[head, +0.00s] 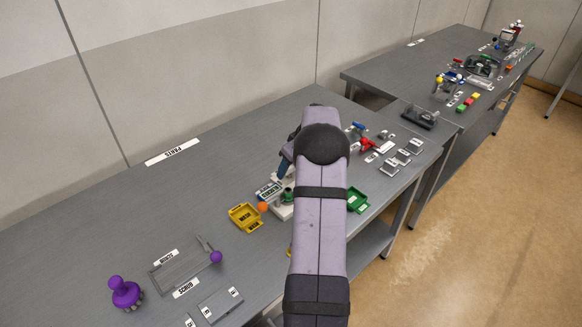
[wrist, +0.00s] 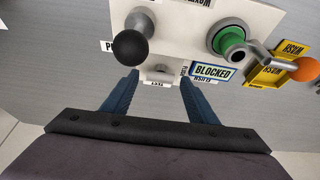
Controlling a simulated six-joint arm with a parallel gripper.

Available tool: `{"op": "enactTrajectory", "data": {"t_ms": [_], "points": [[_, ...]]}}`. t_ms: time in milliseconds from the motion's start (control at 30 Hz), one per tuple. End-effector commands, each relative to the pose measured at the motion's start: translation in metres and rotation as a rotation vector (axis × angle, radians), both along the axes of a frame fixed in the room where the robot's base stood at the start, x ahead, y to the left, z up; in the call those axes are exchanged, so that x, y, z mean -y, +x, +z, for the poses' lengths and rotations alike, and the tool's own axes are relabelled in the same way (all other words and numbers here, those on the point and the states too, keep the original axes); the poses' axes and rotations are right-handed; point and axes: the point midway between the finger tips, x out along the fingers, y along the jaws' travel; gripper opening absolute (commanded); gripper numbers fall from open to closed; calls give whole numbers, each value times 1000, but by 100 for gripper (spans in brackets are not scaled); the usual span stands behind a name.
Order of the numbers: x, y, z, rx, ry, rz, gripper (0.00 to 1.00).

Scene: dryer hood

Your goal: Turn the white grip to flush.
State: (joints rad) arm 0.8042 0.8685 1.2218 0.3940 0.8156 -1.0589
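A white grip (wrist: 158,70) with a small round end shows in the wrist view, low on a white panel (wrist: 185,20). A small label reading TEST lies just below it, and an upside-down label, seemingly FLUSH, sits to its right. My gripper (wrist: 158,79) is open, its two blue fingers apart on either side of the grip; I cannot tell whether they touch it. In the head view my arm hides most of the panel and the grip; one blue finger (head: 286,166) shows.
Close to the grip are a black ball knob (wrist: 132,50), a green round fitting (wrist: 229,40) with an orange-ended lever (wrist: 302,69), and a BLOCKED sign (wrist: 211,71). A yellow tray (head: 245,217) and a green tray (head: 358,201) flank the panel. Bare table lies behind.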

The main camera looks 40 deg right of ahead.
Motion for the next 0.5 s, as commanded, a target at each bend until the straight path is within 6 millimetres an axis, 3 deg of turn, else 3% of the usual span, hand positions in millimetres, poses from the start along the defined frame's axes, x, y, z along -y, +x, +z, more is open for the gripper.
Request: {"op": "enactTrajectory", "data": {"t_ms": [267,500], "points": [[1,-4,10,2,-1,-2,53],[1,-17,39,2,-3,-1,53]]}}
